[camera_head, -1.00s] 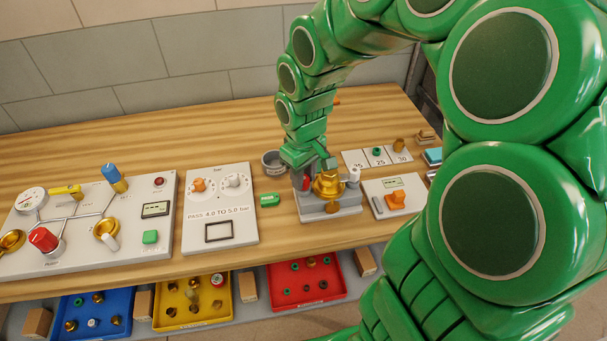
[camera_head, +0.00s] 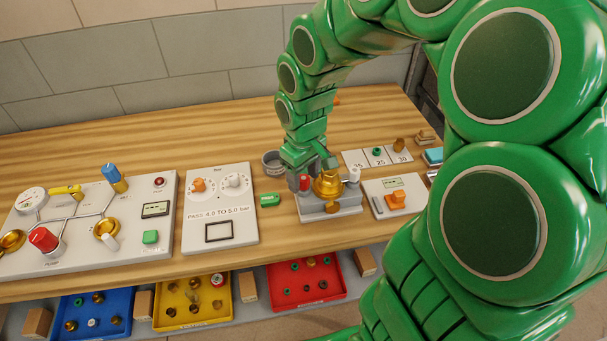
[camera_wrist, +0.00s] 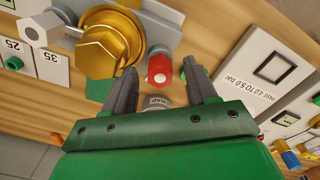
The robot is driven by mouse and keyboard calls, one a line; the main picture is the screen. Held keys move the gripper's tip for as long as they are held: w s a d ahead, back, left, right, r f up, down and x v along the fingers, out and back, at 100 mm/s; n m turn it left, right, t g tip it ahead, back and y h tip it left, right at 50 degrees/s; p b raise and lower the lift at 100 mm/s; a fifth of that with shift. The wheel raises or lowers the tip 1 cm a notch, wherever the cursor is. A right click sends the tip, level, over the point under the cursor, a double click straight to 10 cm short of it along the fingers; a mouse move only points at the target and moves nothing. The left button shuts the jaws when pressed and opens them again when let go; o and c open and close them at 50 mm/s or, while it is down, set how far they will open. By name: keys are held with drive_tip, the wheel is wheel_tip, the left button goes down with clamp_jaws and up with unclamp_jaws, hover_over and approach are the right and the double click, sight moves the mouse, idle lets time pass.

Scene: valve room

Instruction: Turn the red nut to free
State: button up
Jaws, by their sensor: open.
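The red nut (camera_head: 304,183) is at the left side of the brass valve body (camera_head: 328,186) on a grey block (camera_head: 328,209). In the wrist view the red nut (camera_wrist: 159,70) has a pale centre and sits between my fingertips, with a gap on each side. My gripper (camera_wrist: 160,68) is open and holds nothing. In the head view my gripper (camera_head: 313,162) is just above and behind the red nut, its fingers partly hidden. A white nut (camera_head: 353,173) is on the valve's right side; it also shows in the wrist view (camera_wrist: 38,30).
A pass-range panel (camera_head: 220,207) and a piped panel (camera_head: 90,222) lie further left. A panel with an orange knob (camera_head: 396,199) is close on the right. Numbered cards (camera_head: 378,157) lie behind.

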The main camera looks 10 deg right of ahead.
sight(304, 178)
wheel_tip(304, 178, up, 8)
drive_tip(key=shift+f, duration=0.1)
idle(0.4)
drive_tip(key=s+d+r+m+g, duration=0.1)
drive_tip(key=s+d+m, duration=0.1)
drive_tip(key=s, duration=1)
drive_tip(key=s+d+r+m, duration=0.1)
drive_tip(key=s+m, duration=0.3)
drive_tip(key=s, duration=0.9)
drive_tip(key=shift+s+d+m+g, duration=0.25)
drive_tip(key=shift+d+m+g, duration=0.15)
drive_tip(key=shift+d, duration=0.2)
idle(1.0)
